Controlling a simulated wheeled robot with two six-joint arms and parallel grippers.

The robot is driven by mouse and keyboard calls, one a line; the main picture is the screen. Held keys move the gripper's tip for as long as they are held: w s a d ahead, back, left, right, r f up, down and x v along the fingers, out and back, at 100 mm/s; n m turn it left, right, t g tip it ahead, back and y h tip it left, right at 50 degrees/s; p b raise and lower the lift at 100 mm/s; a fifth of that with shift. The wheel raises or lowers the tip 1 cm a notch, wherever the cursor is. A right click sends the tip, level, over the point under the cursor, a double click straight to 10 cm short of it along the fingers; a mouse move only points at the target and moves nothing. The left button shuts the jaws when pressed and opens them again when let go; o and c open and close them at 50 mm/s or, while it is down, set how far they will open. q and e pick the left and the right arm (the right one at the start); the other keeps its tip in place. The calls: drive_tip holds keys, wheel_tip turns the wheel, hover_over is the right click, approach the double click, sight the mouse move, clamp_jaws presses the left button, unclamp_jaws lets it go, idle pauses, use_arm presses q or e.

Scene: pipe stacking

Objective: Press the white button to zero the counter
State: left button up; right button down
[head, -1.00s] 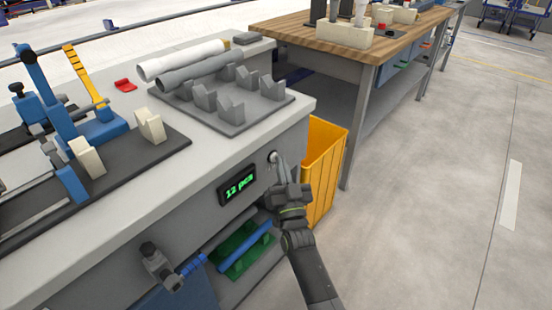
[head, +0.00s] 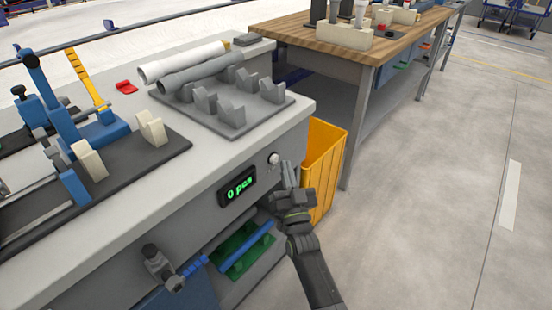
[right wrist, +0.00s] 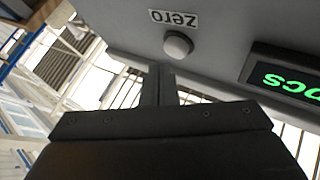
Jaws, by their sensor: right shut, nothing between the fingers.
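The white button (head: 274,158) is on the front face of the workbench, to the right of the counter display. It also shows in the right wrist view (right wrist: 178,45), beside a label reading "zero". The counter (head: 238,186) reads "0 pcs" in green; part of it shows in the right wrist view (right wrist: 290,82). My right gripper (head: 289,166) is shut and empty, its fingertips a little to the right of the button and apart from it. In the right wrist view its fingers (right wrist: 160,70) point up just below the button. My left gripper is not in view.
A yellow bin (head: 324,160) stands just behind my right gripper. On the bench top are a grey cradle rack (head: 240,123), a white pipe (head: 180,62), a grey pipe (head: 198,74) and a blue fixture (head: 105,130). Open floor lies to the right.

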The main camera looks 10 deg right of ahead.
drive_tip(key=s+d+p, duration=0.1)
drive_tip(key=s, duration=0.1)
drive_tip(key=s+d+p, duration=0.2)
idle(0.5)
idle(0.6)
